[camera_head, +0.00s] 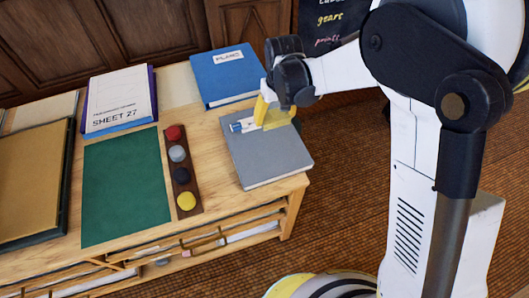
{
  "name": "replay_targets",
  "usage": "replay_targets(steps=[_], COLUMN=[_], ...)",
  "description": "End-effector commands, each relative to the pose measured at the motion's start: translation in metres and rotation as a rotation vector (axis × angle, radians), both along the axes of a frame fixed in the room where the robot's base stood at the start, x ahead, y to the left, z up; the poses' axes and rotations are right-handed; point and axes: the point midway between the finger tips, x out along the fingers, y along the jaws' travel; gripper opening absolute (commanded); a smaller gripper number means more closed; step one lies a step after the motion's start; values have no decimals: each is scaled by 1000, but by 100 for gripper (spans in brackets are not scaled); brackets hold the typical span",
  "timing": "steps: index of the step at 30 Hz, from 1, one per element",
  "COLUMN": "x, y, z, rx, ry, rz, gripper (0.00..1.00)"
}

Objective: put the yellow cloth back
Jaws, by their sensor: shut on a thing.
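The yellow cloth (277,119) is at the far right part of the table, over the upper edge of a grey book (268,160). My gripper (268,101) is above that book and shut on the cloth. The fingertips are small and partly hidden by the cloth and the wrist. I cannot tell whether the cloth touches the book.
A blue binder (222,78) lies behind. A dark strip with several round coloured pieces (181,170) and a green mat (125,190) lie to the left.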

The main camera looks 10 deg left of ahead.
Motion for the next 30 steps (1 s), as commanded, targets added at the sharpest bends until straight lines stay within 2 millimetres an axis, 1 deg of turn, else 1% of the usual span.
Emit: replay_targets(steps=[1,3,6,10,15,17,21,22,30], x=[-14,-31,-51,-68,-74,-73,-73,-73,-73], y=[3,7,11,14,15,15,15,15,15], z=[-13,-23,-35,-44,-51,-59,-83,-86,-86], rx=[0,0,0,0,1,1,1,1,1], ry=[0,0,-1,-1,-1,-1,-1,-1,-1], rz=[2,3,3,1,-2,-2,-2,-2,-2], gripper=[54,54,54,54,54,54,54,54,54])
